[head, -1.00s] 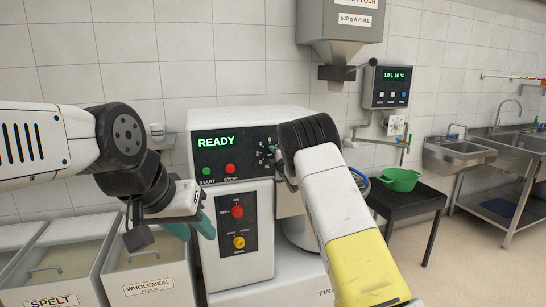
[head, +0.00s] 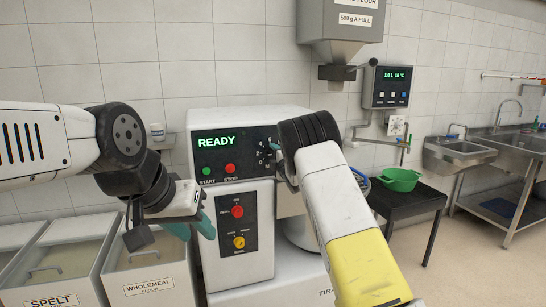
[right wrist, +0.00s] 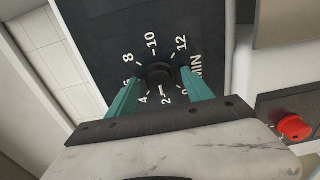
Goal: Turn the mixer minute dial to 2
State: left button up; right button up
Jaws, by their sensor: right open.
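The minute dial (right wrist: 160,77) is a small black knob on the mixer's dark panel, ringed by white numbers up to 12 and the word MIN. In the right wrist view, a pale mark on its lower side points close to the 2. My right gripper (right wrist: 162,82) is open, its teal fingers on either side of the dial; I cannot tell if they touch it. My left gripper (head: 193,226) hangs in front of the flour bins, teal fingers apart and empty.
The mixer (head: 238,260) shows READY above a green START button (head: 207,171) and a red STOP button (head: 230,169). Red (head: 237,211) and yellow (head: 239,242) knobs sit lower. A green bowl (head: 400,180) stands on a dark table at the right.

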jog(key=v, duration=0.7)
jog(key=shift+r, duration=0.1)
jog(key=s+d+r+m+g+h, duration=0.2)
jog(key=s+d+r+m, duration=0.2)
jog(key=s+d+m, duration=0.25)
jog(key=s+d+r+m+g+h, duration=0.2)
jog(key=s+d+r+m, duration=0.2)
jog(key=s+d+m, duration=0.3)
jog(key=s+a+f+m+g, duration=0.1)
jog(key=s+m+g, duration=0.2)
jog(key=s, duration=1.6)
jog(key=s+a+f+m+g, duration=0.1)
jog(key=s+m+g, duration=0.3)
jog(key=s, duration=1.5)
jog(key=shift+f+y, duration=0.15)
jog(key=shift+y, duration=0.15)
jog(key=shift+m, duration=0.25)
